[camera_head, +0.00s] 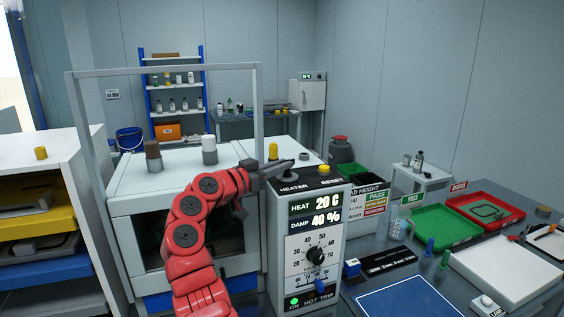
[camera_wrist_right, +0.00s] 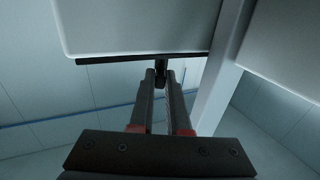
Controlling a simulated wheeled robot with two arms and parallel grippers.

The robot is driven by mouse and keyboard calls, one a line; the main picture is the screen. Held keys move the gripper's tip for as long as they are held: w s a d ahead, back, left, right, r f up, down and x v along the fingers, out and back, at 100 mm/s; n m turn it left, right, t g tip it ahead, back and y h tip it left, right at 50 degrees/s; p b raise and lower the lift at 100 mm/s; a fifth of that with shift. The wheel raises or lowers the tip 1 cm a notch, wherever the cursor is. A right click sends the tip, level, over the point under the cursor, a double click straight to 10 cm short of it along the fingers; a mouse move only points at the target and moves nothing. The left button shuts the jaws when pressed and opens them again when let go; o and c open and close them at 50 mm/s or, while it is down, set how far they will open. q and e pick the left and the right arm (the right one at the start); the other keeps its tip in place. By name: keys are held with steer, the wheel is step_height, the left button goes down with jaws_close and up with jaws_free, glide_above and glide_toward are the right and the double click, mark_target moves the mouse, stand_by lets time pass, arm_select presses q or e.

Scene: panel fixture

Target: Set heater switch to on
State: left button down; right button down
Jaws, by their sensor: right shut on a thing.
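The control box (camera_head: 318,225) stands in the middle, with a dark top marked HEATER and RESET. My right gripper (camera_head: 284,169) is at the HEATER end of that top, its fingers lying nearly level. In the right wrist view its two fingers (camera_wrist_right: 163,85) are close together on a small dark piece, the heater switch (camera_wrist_right: 160,66). The gripper hides most of the switch in the head view, so I cannot tell its position. The display (camera_head: 315,211) reads HEAT 20 C and DAMP 40 %. My left gripper is not in view.
A yellow RESET button (camera_head: 323,169) is close to the right of my gripper. A white oven-like cabinet (camera_head: 125,205) with an upright grey frame (camera_head: 165,70) stands left. Green (camera_head: 440,236) and red (camera_head: 484,222) trays lie on the bench at right.

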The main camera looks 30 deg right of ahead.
steer(key=shift+w+r+m+g+p, duration=0.15)
steer(key=shift+m+g+p, duration=0.25)
steer(key=shift+m+g, duration=0.6)
steer(key=shift+g, duration=0.5)
steer(key=c, duration=1.1)
jaws_free()
steer(key=shift+o, duration=1.1)
steer(key=shift+f+t, duration=0.2)
steer(key=shift+t, duration=0.1)
